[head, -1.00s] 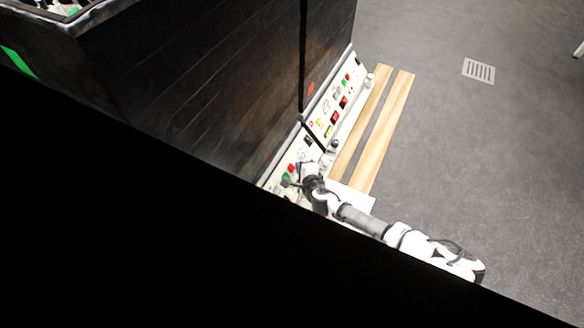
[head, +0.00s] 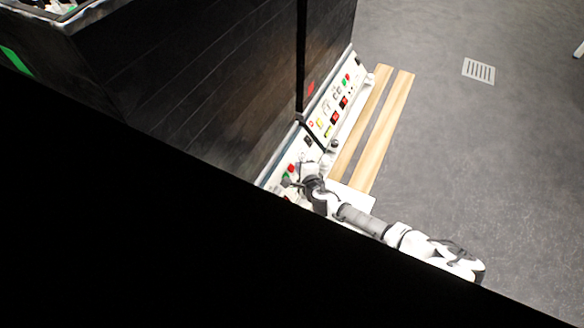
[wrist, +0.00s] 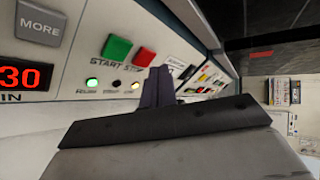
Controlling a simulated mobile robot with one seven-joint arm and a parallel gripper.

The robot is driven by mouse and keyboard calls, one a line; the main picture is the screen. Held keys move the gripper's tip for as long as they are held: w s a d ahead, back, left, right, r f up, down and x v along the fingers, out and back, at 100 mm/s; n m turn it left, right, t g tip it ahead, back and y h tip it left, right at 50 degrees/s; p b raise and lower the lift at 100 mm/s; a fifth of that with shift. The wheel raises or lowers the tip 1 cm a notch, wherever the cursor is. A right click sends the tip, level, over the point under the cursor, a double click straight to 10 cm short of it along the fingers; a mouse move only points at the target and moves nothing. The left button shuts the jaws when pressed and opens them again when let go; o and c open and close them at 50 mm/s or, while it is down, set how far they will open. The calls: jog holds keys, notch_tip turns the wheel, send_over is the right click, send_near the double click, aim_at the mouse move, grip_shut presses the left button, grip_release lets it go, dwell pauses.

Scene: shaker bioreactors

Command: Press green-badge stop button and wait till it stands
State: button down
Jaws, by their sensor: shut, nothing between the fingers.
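The green badge (head: 14,62) is on the dark cabinet at the left of the head view. The near control panel (wrist: 75,62) fills much of the wrist view. On it the red STOP button (wrist: 145,57) sits right of the green START button (wrist: 117,48). My gripper (wrist: 158,74) is shut and empty, its dark fingertips just below and right of the red button. I see no clear contact. The head view shows my gripper (head: 289,182) small at the near panel. A green-white lamp (wrist: 91,83) and a yellowish lamp (wrist: 135,86) are lit below the buttons.
A red display (wrist: 22,77) reads 30, beside a grey MORE button (wrist: 40,25). A second panel (head: 335,105) continues beyond, near a red badge (head: 310,88). Wooden boards (head: 385,130) lie alongside. The grey floor at the right is open. Black hides the lower left.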

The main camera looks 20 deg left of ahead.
jog(key=shift+a+f, duration=0.1)
jog(key=shift+a, duration=0.05)
jog(key=shift+a+f, duration=0.2)
dwell(0.3)
jog(key=shift+a+f, duration=0.25)
jog(key=shift+a, duration=0.05)
dwell(0.7)
jog(key=shift+r, duration=0.1)
jog(key=shift+d+r+p, duration=0.45)
jog(key=shift+d+p, duration=0.2)
jog(key=shift+p, duration=0.25)
jog(key=shift+d+r+p, duration=1.65)
jog(key=shift+d+p, duration=0.15)
jog(key=shift+d, duration=0.05)
